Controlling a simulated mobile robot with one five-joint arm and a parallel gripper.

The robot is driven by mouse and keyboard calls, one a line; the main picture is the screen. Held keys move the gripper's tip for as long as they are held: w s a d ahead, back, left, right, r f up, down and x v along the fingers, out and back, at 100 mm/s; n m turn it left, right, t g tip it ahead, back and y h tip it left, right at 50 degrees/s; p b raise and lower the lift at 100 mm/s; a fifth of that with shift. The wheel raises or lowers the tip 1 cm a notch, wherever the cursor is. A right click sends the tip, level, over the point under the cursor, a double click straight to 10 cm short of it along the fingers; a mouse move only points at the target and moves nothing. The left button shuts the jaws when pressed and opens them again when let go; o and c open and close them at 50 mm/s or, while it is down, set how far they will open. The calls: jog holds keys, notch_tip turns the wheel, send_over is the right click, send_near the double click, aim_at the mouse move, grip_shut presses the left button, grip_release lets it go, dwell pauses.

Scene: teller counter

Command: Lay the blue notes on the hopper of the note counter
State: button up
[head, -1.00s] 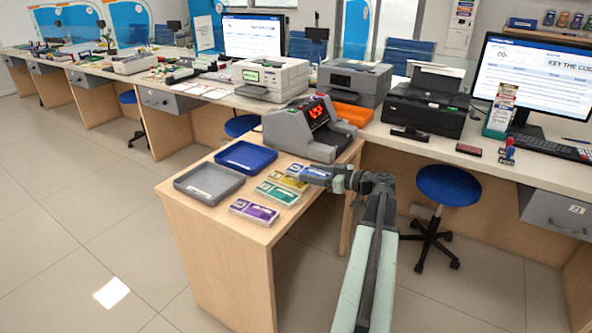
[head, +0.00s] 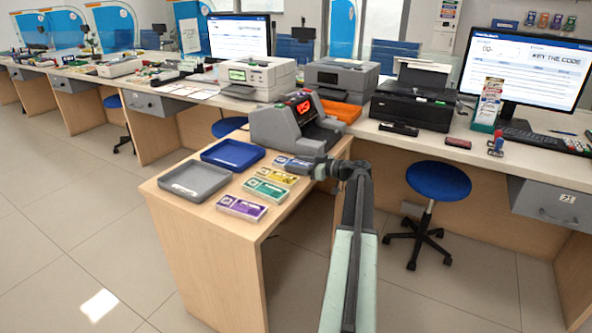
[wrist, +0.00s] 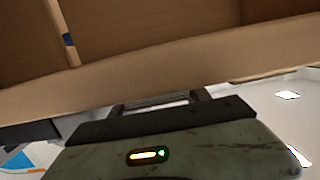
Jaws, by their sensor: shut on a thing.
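The blue notes (head: 290,163) are a small flat blue bundle at the desk's right edge, just beyond the yellow notes, in the head view. My gripper (head: 309,168) is shut on their right end; whether they are clear of the desktop I cannot tell. The grey note counter (head: 270,127) with a red lit display stands just behind them at the desk's back. Its hopper is not clearly made out. In the wrist view my gripper (wrist: 158,108) shows as dark jaw parts over a green housing; the notes cannot be made out there.
Yellow (head: 277,177), green (head: 265,190) and purple notes (head: 242,208) lie in a row on the desk (head: 215,220). A blue tray (head: 233,154) and a grey tray (head: 195,181) lie left of them. A blue stool (head: 438,181) stands right of my arm.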

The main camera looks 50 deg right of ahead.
jog(key=shift+f, duration=0.1)
jog(key=o, duration=1.5)
jog(key=shift+r, duration=0.3)
jog(key=p+v, duration=0.1)
jog(key=v, duration=1.1)
jog(key=shift+p, duration=0.4)
